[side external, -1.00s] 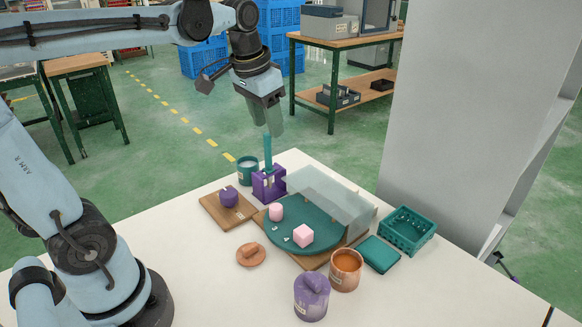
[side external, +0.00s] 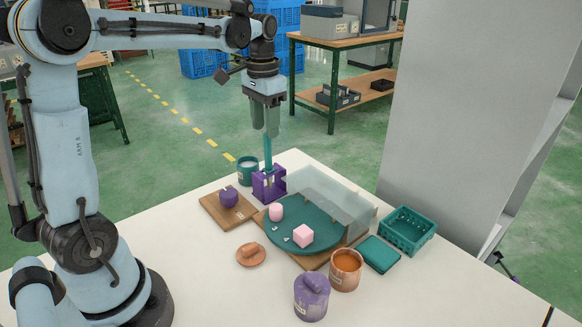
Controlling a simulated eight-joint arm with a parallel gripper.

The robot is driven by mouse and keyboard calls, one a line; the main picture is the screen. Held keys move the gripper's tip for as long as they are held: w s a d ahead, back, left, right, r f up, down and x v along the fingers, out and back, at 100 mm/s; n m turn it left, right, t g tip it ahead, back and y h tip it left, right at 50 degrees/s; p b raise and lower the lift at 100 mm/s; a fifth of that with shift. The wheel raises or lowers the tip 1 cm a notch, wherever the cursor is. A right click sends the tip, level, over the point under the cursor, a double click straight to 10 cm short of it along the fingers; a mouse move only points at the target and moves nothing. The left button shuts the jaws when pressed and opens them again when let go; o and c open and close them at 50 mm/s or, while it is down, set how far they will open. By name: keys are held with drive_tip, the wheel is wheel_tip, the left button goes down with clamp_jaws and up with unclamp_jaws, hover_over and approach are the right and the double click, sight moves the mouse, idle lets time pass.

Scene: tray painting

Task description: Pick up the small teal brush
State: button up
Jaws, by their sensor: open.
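The small teal brush (side external: 268,152) stands upright in a purple holder (side external: 269,184) at the back left of the white table. Its handle points up and its lower end is hidden inside the holder. My gripper (side external: 266,132) is open and points straight down over the brush. Its fingertips are at about the height of the handle's top. I cannot tell whether the fingers touch the handle.
A teal cup (side external: 247,170) stands just left of the holder. A clear screen (side external: 335,205) rises behind a round teal tray (side external: 285,245) with pink pieces. Orange (side external: 345,270) and purple (side external: 311,298) pots stand in front.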

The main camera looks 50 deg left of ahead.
hover_over(269, 169)
drive_tip(key=shift+w+a+f, duration=0.1)
drive_tip(key=shift+a+f, duration=0.05)
drive_tip(key=shift+f, duration=0.85)
drive_tip(key=shift+w+a+f, duration=0.1)
drive_tip(key=shift+f, duration=0.85)
drive_tip(key=shift+w+a+f, duration=0.1)
drive_tip(key=shift+a+f, duration=0.05)
drive_tip(key=shift+f, duration=0.85)
clamp_jaws()
